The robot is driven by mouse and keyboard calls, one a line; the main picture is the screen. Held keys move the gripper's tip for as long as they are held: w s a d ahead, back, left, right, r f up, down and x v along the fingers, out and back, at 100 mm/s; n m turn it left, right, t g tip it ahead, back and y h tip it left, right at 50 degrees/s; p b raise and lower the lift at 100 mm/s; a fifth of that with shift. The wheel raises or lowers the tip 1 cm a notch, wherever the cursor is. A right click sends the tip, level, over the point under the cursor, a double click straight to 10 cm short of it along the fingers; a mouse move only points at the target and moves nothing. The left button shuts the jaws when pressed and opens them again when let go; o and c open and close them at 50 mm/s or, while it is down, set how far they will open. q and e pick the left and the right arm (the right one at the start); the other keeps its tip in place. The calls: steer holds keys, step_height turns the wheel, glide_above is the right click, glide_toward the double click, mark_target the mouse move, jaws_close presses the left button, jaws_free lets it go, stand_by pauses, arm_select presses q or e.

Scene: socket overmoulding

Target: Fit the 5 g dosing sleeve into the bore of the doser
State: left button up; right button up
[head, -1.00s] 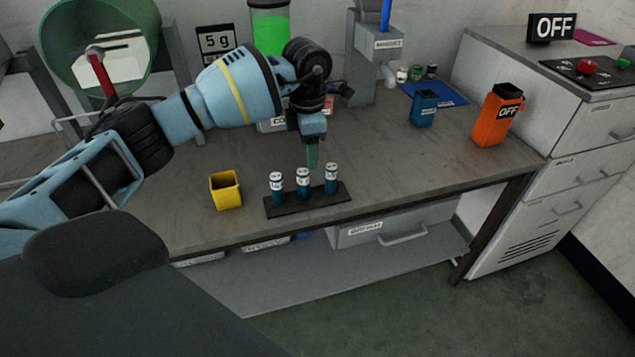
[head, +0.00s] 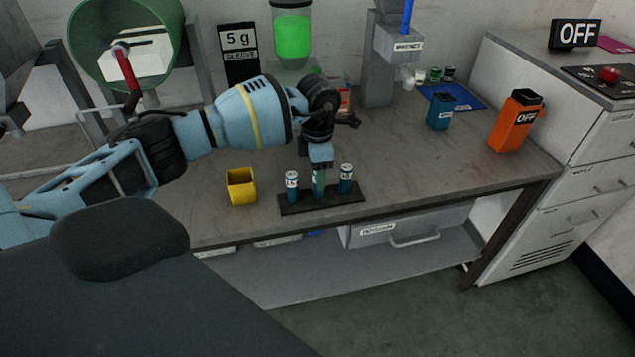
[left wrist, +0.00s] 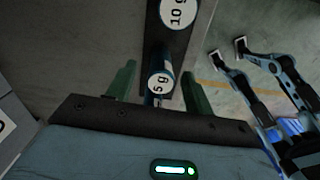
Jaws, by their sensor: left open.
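Three upright blue sleeves with white tops stand in a dark rack (head: 335,200) near the table's front edge. The 5 g sleeve (left wrist: 160,83) is the middle one. In the left wrist view its labelled top lies between the two green fingers of my left gripper (left wrist: 158,88), with a gap visible on each side. In the head view my left gripper (head: 319,184) points down over this sleeve and partly hides it. A sleeve marked 10 g (left wrist: 177,12) stands beside it.
A yellow cup (head: 241,187) stands left of the rack. A blue cup (head: 440,113) and an orange bin (head: 515,122) stand to the right. A grey post stand (head: 379,70) is at the back. The table between rack and orange bin is clear.

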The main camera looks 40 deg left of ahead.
arm_select(q)
steer(key=shift+f, duration=0.5)
steer(key=c, duration=1.1)
steer(key=shift+r, duration=0.1)
steer(key=shift+r, duration=0.4)
steer(key=r, duration=0.2)
steer(key=shift+s+d+r, duration=0.2)
steer(key=shift+r, duration=0.15)
steer(key=s+d, duration=0.3)
steer(key=s, duration=0.1)
steer(key=s+d+r, duration=0.1)
steer(key=s+d, duration=0.2)
steer(key=s, duration=0.1)
steer(key=s+d, duration=0.2)
steer(key=s, duration=0.2)
steer(key=shift+s+d+r, duration=0.2)
steer(key=shift+s+d, duration=0.15)
steer(key=shift+d, duration=0.05)
